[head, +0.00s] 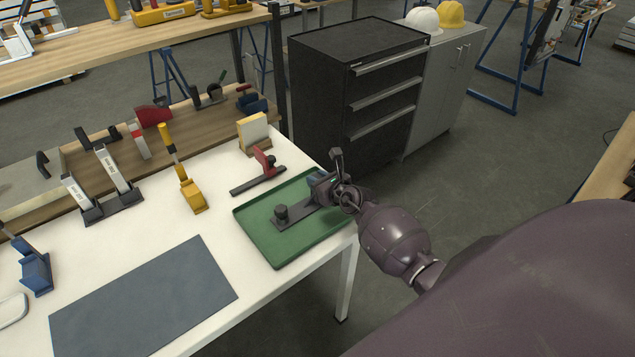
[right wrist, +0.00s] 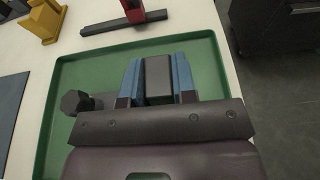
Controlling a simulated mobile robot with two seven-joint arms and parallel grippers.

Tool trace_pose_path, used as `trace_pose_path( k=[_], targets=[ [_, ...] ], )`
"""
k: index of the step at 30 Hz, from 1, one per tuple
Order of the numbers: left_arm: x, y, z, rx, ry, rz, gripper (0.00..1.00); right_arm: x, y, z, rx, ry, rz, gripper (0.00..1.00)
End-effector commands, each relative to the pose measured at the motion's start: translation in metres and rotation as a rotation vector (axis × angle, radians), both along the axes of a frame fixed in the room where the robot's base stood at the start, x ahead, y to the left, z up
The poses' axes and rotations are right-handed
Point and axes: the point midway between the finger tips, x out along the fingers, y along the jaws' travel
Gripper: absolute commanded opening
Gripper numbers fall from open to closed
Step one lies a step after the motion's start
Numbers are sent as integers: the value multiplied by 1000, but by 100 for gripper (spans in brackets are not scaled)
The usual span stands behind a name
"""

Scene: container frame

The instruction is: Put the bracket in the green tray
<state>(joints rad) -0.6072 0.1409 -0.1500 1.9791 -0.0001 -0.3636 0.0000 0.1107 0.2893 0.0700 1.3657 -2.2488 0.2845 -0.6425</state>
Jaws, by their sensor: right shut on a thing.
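The green tray (head: 262,244) lies on the right end of the white table. The bracket (head: 300,209), a dark flat piece with a round knob at its left end, is within the tray's outline; its contact with the floor cannot be made out. My right gripper (head: 324,187) is shut on the bracket's right end, over the tray's right side. In the right wrist view the tray (right wrist: 213,60) surrounds the bracket, whose dark knob (right wrist: 76,102) shows at left; the gripper's body hides much of it. My left gripper is not in view.
A red clamp (head: 264,162) lies just behind the tray, and a yellow clamp (head: 192,195) stands to its left. A dark grey mat (head: 143,298) covers the table's front. A black drawer cabinet (head: 345,90) stands behind. The tray's left half is mostly bare.

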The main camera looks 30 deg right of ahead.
Motion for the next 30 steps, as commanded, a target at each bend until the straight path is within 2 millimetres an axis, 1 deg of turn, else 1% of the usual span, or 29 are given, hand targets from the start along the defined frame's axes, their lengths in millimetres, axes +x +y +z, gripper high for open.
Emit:
trace_pose_path(
  k=[6, 11, 12, 16, 24, 27, 30],
  targets=[
    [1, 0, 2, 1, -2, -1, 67, 1, 0, 3, 0, -4, -1, 0],
    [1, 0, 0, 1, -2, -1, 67, 1, 0, -1, 1, -4, -1, 0],
    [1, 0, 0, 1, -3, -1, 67, 0, 0, -2, 0, -1, 0, 30],
    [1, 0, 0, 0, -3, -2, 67, 0, 0, -2, 0, -1, 0, 50],
    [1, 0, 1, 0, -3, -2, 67, 0, 0, -1, 0, -1, 0, 51],
    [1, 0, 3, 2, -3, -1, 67, 0, 0, 3, 0, -1, 0, 51],
    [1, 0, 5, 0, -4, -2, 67, -10, -1, 4, 0, 1, 0, 51]
  ],
)
